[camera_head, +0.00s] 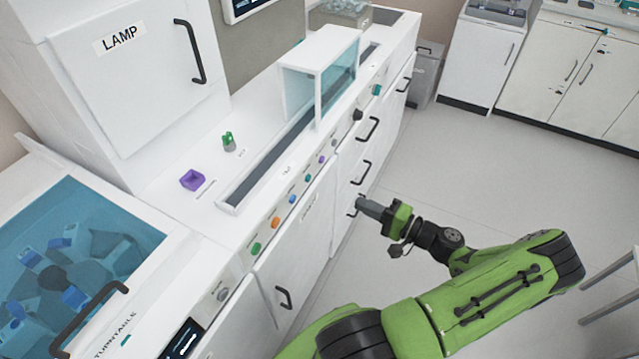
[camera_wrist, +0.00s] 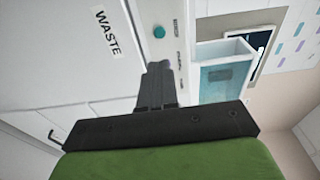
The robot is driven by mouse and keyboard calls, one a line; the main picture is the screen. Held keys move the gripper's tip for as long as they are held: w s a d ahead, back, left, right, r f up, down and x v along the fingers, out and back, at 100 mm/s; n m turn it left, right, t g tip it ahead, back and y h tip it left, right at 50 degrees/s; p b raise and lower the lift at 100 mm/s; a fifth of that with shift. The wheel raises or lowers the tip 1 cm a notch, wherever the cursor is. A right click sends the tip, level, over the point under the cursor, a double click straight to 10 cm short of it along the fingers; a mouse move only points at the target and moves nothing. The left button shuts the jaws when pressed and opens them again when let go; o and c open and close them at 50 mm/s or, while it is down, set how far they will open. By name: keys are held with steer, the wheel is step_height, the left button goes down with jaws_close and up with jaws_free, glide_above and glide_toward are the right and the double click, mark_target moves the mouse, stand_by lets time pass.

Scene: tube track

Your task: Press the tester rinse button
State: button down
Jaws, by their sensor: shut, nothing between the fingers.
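A row of coloured round buttons runs along the white front panel: a green button (camera_head: 256,248), an orange button (camera_head: 276,223), a blue button (camera_head: 292,199), a purple button (camera_head: 321,158) and others. A black knob (camera_head: 358,115) and a teal button (camera_head: 377,89) sit farther along. I cannot read which one is the tester rinse button. A teal button (camera_wrist: 158,31) also shows in the wrist view, ahead of the fingertips. My gripper (camera_head: 363,205) is shut and empty, in front of the cabinet fronts, to the right of the button row and apart from it.
A clear blue-tinted box (camera_head: 338,80) stands on the counter above the panel. Black door handles (camera_head: 367,129) stick out below the buttons. A door marked WASTE (camera_wrist: 107,33) shows in the wrist view. The floor (camera_head: 480,170) to the right is clear.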

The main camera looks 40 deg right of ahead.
mark_target(309, 179)
steer(key=b+x, duration=0.1)
steer(key=x, duration=1.2)
steer(key=shift+w+b, duration=0.3)
steer(key=shift+w, duration=0.15)
steer(key=shift+a, duration=0.1)
